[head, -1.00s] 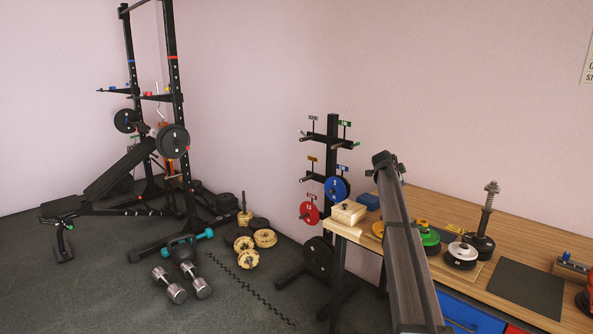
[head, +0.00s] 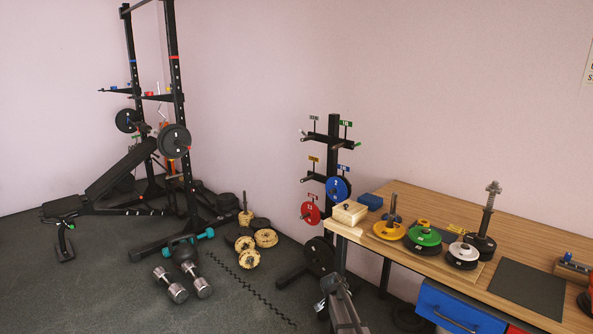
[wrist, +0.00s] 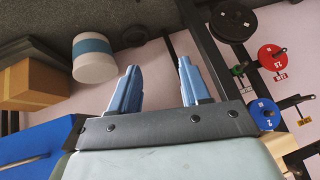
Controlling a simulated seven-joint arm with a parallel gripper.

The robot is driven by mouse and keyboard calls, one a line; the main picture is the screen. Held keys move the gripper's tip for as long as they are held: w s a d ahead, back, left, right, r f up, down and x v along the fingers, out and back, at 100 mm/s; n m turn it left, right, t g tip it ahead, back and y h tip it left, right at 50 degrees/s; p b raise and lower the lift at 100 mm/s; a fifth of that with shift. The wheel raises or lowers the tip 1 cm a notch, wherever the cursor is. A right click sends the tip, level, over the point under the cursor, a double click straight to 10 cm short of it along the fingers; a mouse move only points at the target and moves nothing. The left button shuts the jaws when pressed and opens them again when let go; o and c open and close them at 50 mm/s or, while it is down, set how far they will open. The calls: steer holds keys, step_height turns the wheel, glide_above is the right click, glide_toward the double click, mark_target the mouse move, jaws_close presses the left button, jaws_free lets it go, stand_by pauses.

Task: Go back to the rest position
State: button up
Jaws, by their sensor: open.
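My gripper (wrist: 158,68) is open in the wrist view, with two blue fingers apart and nothing between them. In the head view my gripper (head: 329,286) is low, at the front left of the workbench (head: 440,197), below its top and clear of the plates. On the bench are a yellow plate (head: 389,232), a green plate (head: 423,239) and a white-and-black plate stack (head: 463,253).
A plate tree with a blue plate (head: 337,188) and a red plate (head: 310,213) stands close behind my gripper. In the wrist view, a cardboard box (wrist: 34,83) and a white-and-blue container (wrist: 94,57) appear at left. A blue drawer (head: 450,307) is under the bench.

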steer(key=s+d+f+n+g, duration=0.1)
steer(key=s+f+n+g, duration=0.1)
steer(key=s+f, duration=0.7)
steer(key=s+f+n+g+y, duration=0.1)
steer(key=s+f+g, duration=0.3)
steer(key=s, duration=0.9)
steer(key=s+d+f+n+g, duration=0.1)
steer(key=s+f+n, duration=0.1)
steer(key=s+f, duration=0.75)
steer(key=s+a+f+n+g+y, duration=0.1)
steer(key=s+n+g, duration=0.3)
steer(key=s, duration=3.1)
steer(key=a+g+y, duration=0.1)
steer(key=g, duration=0.1)
steer(key=shift+f+g, duration=0.3)
